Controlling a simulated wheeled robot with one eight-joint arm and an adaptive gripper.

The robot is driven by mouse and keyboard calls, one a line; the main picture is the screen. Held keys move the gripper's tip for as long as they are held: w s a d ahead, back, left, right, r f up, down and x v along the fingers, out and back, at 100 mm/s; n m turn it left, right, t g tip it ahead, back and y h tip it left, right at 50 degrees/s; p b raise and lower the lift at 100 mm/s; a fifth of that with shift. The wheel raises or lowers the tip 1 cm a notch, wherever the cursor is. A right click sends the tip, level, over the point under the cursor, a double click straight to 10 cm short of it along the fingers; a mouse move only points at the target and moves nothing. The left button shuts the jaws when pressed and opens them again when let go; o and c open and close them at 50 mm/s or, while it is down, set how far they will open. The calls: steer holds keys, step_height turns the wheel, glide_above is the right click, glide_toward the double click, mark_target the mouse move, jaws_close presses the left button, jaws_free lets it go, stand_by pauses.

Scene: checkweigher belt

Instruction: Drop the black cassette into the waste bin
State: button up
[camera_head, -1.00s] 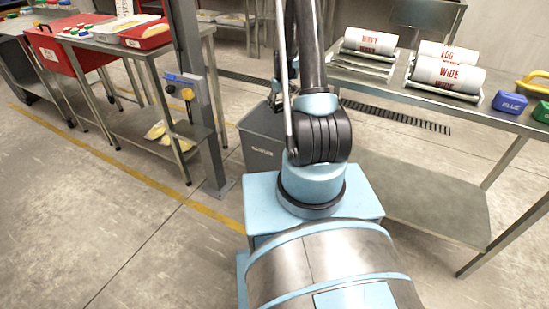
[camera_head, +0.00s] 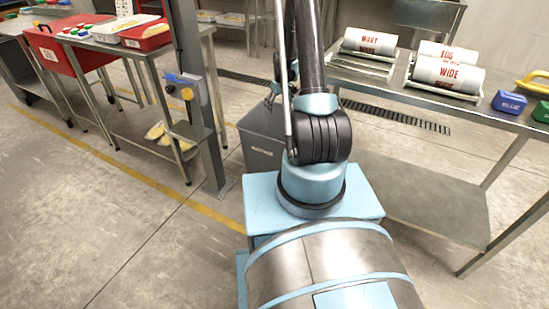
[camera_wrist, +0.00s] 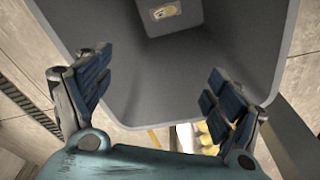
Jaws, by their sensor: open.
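The grey waste bin (camera_head: 262,155) stands on the floor behind my base, partly hidden by my arm in the head view. In the wrist view I look down into the bin (camera_wrist: 237,45). My gripper (camera_wrist: 165,95) is open, with its two padded fingers spread apart over the bin's near rim and nothing between them. In the head view my gripper shows only in part above the bin, behind my arm.
A steel table (camera_head: 510,122) with white rolls (camera_head: 448,73) and a blue box (camera_head: 509,102) stands at the right. A grey post (camera_head: 188,60) rises left of the bin, with a steel bench (camera_head: 150,52) and red trays beyond. The left floor is clear.

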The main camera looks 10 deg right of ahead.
step_height(320, 180, up, 12)
steer(key=s, duration=0.1)
steer(key=shift+d, duration=0.3)
stand_by(0.3)
steer(key=shift+s+f, duration=0.1)
